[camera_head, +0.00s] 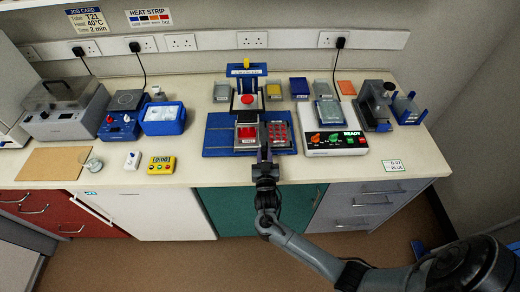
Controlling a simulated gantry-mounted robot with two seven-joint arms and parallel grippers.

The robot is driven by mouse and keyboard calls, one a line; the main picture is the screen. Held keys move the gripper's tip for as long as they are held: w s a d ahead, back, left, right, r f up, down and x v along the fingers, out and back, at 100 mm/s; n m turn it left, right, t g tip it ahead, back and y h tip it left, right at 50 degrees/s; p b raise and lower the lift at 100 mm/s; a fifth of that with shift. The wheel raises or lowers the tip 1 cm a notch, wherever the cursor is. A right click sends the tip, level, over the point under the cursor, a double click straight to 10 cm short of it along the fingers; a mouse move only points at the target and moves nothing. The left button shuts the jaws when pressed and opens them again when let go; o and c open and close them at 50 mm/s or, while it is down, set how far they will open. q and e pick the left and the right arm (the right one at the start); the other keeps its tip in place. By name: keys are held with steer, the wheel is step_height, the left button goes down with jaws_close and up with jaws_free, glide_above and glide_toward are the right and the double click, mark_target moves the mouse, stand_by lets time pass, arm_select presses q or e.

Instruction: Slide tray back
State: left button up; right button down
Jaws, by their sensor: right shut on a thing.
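A blue sliding tray (285,150) sits on the bench at the front of a blue press stand (247,70). It carries a grey block with a red top (247,133) on the left and a red-welled block (277,132) on the right. My right gripper (264,153) is at the tray's front edge, near the middle, and is shut on the tray. The fingers hide the exact grip point. My left gripper is not in view.
A white scale-like device (336,142) stands close on the right. Small grey, yellow and blue boxes stand around the press. A yellow timer (161,165) and a glass beaker (92,164) are at the front left. The bench front between timer and tray is clear.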

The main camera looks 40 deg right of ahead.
steer(key=shift+s+d, duration=0.35)
steer(key=shift+d, duration=0.1)
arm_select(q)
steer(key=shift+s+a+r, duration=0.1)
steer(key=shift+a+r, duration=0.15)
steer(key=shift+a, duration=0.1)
arm_select(e)
steer(key=c, duration=1.1)
jaws_free()
steer(key=shift+c, duration=0.2)
steer(key=shift+o, duration=0.9)
steer(key=shift+s+d, duration=0.1)
steer(key=shift+d, duration=0.05)
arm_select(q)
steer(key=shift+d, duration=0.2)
arm_select(e)
steer(key=shift+a, duration=0.2)
steer(key=shift+s+a, duration=0.2)
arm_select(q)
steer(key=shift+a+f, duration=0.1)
arm_select(e)
steer(key=v, duration=1)
